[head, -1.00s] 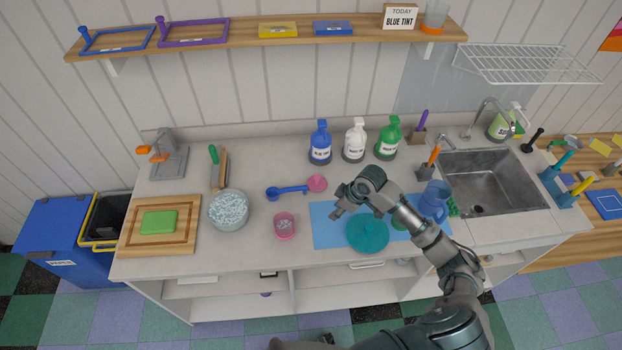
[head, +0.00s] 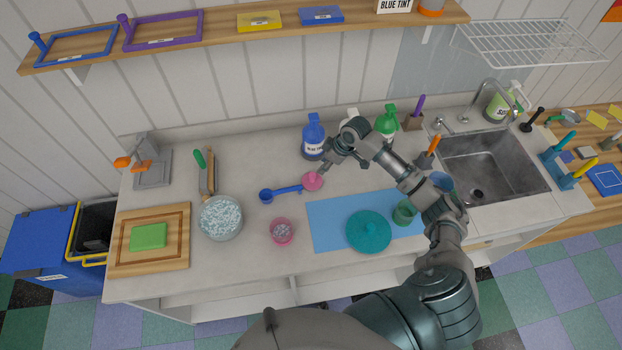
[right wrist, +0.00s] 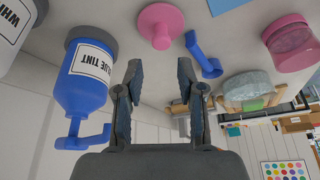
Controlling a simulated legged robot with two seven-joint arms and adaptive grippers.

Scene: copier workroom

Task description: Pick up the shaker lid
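In the right wrist view the lid (right wrist: 157,24) shows a round disc and a knob. The pink shaker (head: 281,231), an open jar with pale contents, stands nearer the front edge; it also shows in the right wrist view (right wrist: 291,44). My right gripper (head: 324,165) is just beyond the lid in the head view. In the right wrist view its fingers (right wrist: 159,75) are apart with nothing between them. My left gripper is out of view.
The blue tint bottle (head: 313,138) stands close behind my right gripper, with a white bottle and a green bottle (head: 386,125) to its right. A teal lid (head: 369,231) lies on the blue mat (head: 326,226). A bowl (head: 220,219) stands at the left.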

